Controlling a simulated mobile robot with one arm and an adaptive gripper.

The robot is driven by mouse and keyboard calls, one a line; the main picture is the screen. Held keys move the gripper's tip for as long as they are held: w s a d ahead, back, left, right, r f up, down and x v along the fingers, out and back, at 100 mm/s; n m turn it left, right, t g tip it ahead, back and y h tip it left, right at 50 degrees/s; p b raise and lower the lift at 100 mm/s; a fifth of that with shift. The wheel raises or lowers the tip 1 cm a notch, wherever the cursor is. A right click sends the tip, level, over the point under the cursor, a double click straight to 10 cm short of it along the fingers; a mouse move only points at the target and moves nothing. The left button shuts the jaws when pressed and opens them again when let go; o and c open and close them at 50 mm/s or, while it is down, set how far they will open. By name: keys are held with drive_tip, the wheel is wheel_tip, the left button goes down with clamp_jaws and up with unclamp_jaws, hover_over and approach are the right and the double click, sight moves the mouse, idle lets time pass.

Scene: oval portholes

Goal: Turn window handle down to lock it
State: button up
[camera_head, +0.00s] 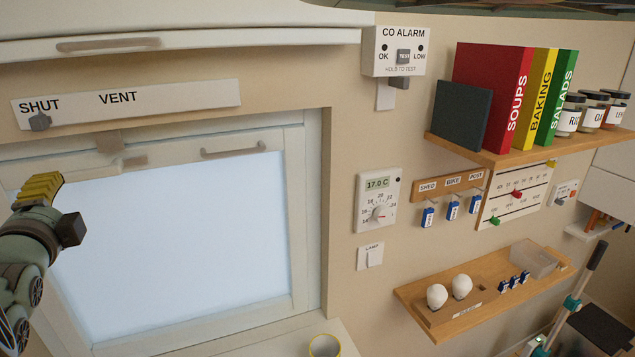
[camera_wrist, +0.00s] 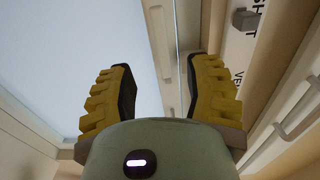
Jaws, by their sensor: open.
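The window (camera_head: 170,240) is a pale pane in a light frame on the left of the head view.
A SHUT/VENT strip (camera_head: 130,102) with a grey knob (camera_head: 40,122) runs above the window. A CO alarm (camera_head: 395,52), a thermostat (camera_head: 378,200) and shelves (camera_head: 500,150) are on the wall to the right. A yellow-rimmed cup (camera_head: 325,346) stands below.

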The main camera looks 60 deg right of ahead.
sight(77, 178)
drive_tip(key=x, duration=0.7)
drive_tip(key=shift+d+r, duration=0.15)
drive_tip(key=shift+r, duration=0.1)
drive_tip(key=shift+f+p+x, duration=0.2)
drive_tip(key=shift+p+x, duration=0.7)
drive_tip(key=shift+x, duration=0.85)
clamp_jaws()
